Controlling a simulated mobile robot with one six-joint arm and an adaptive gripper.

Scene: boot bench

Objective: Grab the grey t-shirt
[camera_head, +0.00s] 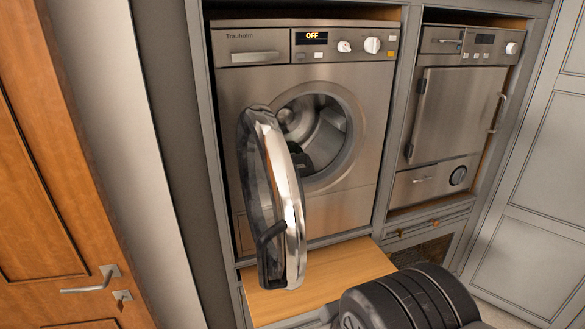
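A dark item (297,157), possibly the grey t-shirt, shows at the left of the washing machine's drum opening, partly hidden by the open door. Its shape and exact colour are too small and dark to tell. The steel front-loading washing machine (345,205) has its round door (291,190) swung wide open toward me and to the left. The drum (325,130) is otherwise bare where I can see in. My gripper is not in view; only a thick black part of my arm shows at the bottom right.
A wooden ledge (350,268) lies below the washer. A second steel appliance (455,115) with a closed door stands to the right. An orange wooden door (50,190) is at the left, and a grey panelled door (535,170) at the right.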

